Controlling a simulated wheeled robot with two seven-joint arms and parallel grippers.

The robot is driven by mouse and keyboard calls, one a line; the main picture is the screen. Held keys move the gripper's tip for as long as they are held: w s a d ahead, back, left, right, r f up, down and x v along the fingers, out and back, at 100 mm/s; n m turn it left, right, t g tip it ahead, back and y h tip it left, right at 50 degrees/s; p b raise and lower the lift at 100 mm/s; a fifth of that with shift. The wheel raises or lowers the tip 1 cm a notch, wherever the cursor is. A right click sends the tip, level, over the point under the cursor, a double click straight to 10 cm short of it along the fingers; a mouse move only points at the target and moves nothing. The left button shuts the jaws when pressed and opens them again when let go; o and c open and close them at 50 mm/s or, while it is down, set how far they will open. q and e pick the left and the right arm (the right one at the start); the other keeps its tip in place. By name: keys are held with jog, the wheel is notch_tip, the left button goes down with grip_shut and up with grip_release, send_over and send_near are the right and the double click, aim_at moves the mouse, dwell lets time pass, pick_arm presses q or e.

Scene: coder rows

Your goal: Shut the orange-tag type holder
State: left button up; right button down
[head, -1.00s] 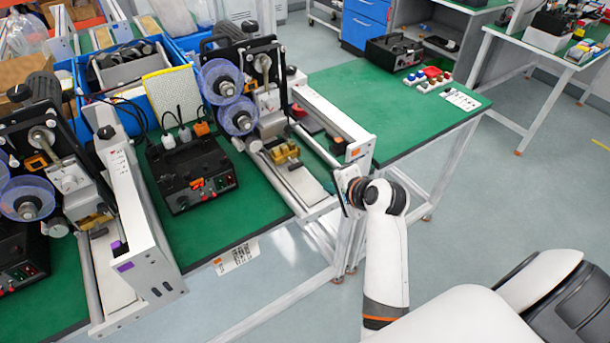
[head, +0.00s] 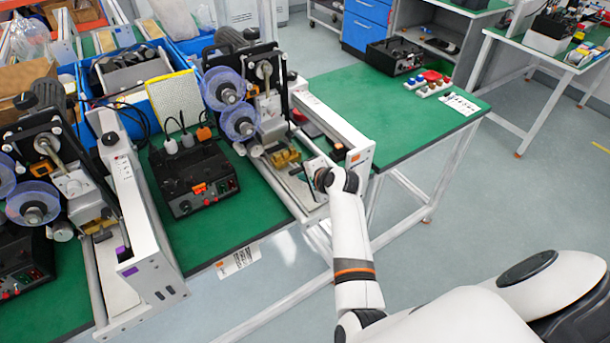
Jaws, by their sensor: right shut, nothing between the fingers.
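The coding machine with the orange tag (head: 355,158) on its end plate stands at the table's right part. Its brass type holder (head: 285,157) sits low in the machine, below the blue reels and in front of the grey head. I cannot tell how far out it stands. My right gripper (head: 311,174) is over the machine's front bed, just to the right of and nearer than the brass holder. It is shut and empty; its fingertips are small and partly hidden by the wrist. I cannot tell whether it touches the holder. My left gripper is not in view.
A second machine with a purple tag (head: 128,270) and its own brass holder (head: 98,225) stands at the left. A black control box (head: 195,178) sits between them. The end plate of the orange-tag machine is close to my right wrist.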

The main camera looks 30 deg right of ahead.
aim_at(297, 169)
jog(key=w, duration=0.4)
jog(key=shift+a, duration=0.15)
dwell(0.4)
jog(key=shift+s, duration=0.1)
